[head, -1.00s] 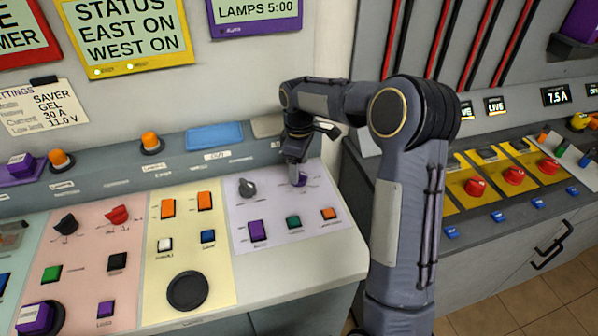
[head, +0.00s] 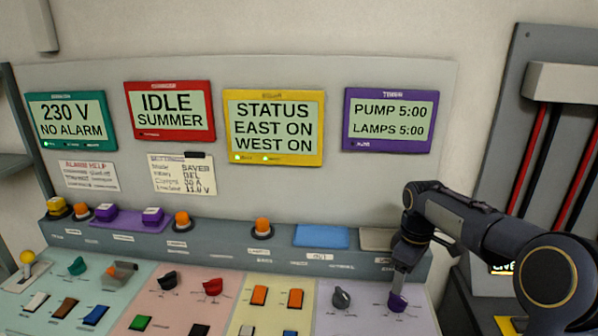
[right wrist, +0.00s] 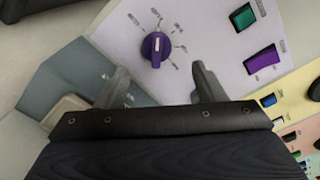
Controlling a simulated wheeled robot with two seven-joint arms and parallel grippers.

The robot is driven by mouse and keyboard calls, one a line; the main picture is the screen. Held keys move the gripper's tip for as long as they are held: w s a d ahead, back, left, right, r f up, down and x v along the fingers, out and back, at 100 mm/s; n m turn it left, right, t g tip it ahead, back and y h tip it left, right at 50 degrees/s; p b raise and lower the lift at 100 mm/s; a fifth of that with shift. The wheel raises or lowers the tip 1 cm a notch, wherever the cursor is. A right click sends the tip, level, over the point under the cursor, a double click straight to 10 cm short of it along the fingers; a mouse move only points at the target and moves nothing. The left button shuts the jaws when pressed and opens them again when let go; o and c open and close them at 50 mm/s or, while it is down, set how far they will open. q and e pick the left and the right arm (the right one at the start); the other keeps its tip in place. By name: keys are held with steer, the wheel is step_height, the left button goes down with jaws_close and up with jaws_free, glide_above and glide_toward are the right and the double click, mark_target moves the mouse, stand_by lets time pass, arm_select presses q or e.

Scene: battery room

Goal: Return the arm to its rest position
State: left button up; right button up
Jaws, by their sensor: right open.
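My right arm comes in from the right in the head view, and its gripper (head: 398,290) points down at the right end of the control panel. The gripper is just over a purple rotary knob (head: 397,301). In the right wrist view, my right gripper (right wrist: 162,85) has its two fingers apart with nothing between them. The purple knob (right wrist: 156,46) lies beyond the fingertips there, and no contact shows. My left arm and gripper are not in view.
A dark grey knob (head: 341,298) is left of the gripper. An orange lamp (head: 261,228), a blue pad (head: 321,236) and a beige pad (head: 377,239) line the raised ledge. Status displays, including a purple-framed one (head: 348,118), hang behind. Clear wall lies above the arm.

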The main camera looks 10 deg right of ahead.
steer(key=s+a+r+m+t+y, duration=0.1)
steer(key=s+a+r+m, duration=0.15)
steer(key=s, duration=0.45)
steer(key=s+a+r+m+t+y, duration=0.1)
steer(key=s+r+m+t, duration=0.15)
steer(key=s, duration=0.45)
steer(key=s+a+f+m+t, duration=0.1)
steer(key=s+a+f+m, duration=0.1)
steer(key=s, duration=0.5)
steer(key=s+a+f+m+t+y, duration=0.1)
steer(key=s+a+m, duration=0.2)
steer(key=s+a, duration=0.2)
steer(key=s, duration=0.3)
steer(key=shift+a+f+y, duration=0.25)
steer(key=shift+f+y, duration=0.05)
steer(key=shift+f, duration=0.1)
